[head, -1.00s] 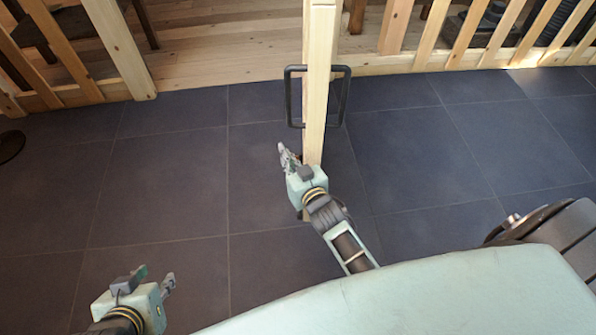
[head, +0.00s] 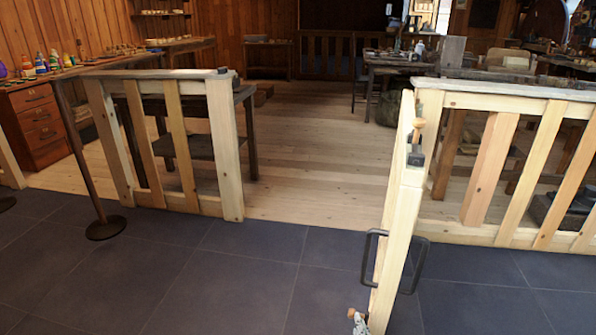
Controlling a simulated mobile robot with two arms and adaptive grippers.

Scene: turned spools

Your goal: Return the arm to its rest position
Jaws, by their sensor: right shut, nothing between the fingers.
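My left gripper is out of view. The pale gate stands swung open toward me, with a black loop handle (head: 420,266) on it.
A slatted fence (head: 490,233) runs right of the gate, and another fence section (head: 226,150) stands at left. The opening between them shows bare plank floor (head: 310,190). A post on a round base (head: 106,227) stands at left. Dark tiles (head: 220,290) in front are clear.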

